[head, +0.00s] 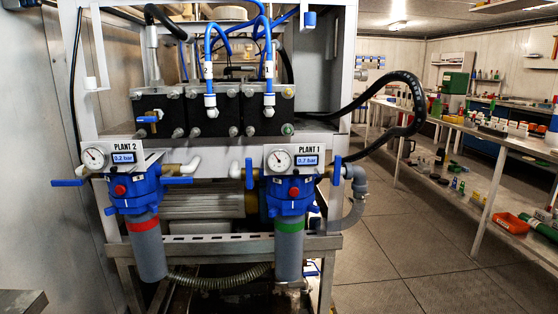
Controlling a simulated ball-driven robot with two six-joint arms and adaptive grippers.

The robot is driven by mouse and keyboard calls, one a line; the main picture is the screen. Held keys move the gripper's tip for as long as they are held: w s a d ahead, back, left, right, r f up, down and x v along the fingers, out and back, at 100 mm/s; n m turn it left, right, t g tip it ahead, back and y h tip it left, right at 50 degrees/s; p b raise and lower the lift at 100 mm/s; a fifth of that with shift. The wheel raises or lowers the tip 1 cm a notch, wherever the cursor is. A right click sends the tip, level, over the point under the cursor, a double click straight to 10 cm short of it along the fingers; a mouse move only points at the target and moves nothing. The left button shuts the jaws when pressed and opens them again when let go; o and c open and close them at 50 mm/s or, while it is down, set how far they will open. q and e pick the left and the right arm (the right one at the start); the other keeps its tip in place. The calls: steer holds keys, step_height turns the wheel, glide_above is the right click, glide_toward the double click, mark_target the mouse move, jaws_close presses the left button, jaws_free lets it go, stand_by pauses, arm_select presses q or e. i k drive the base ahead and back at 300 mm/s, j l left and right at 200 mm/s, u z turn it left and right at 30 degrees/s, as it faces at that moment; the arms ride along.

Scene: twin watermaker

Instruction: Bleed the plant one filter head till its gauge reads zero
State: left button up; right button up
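The plant 1 filter head (289,192) is blue, on the right of the frame. It has a red button (294,192) on its front and a grey housing (289,248) with a green band below. Its round gauge (279,159) stands above it, beside a display (307,160) reading 0.7 bar under the PLANT 1 label (308,149). A blue valve lever (337,170) stands upright at its right side. Another blue handle (249,174) is at its left. Neither of my grippers shows in the head view.
The plant 2 filter head (134,189), with a red-banded housing (148,247) and a display (124,158) reading 0.2 bar, is on the left. A black hose (408,82) loops out to the right. Shelving (470,130) lines the right; the floor (400,240) between is clear.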

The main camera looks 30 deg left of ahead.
mark_target(294, 191)
steer(key=l, duration=0.25)
steer(key=k+l, duration=0.1)
steer(key=l, duration=0.2)
steer(key=k+l+u, duration=0.1)
steer(key=l+u, duration=0.15)
steer(key=u, duration=1.4)
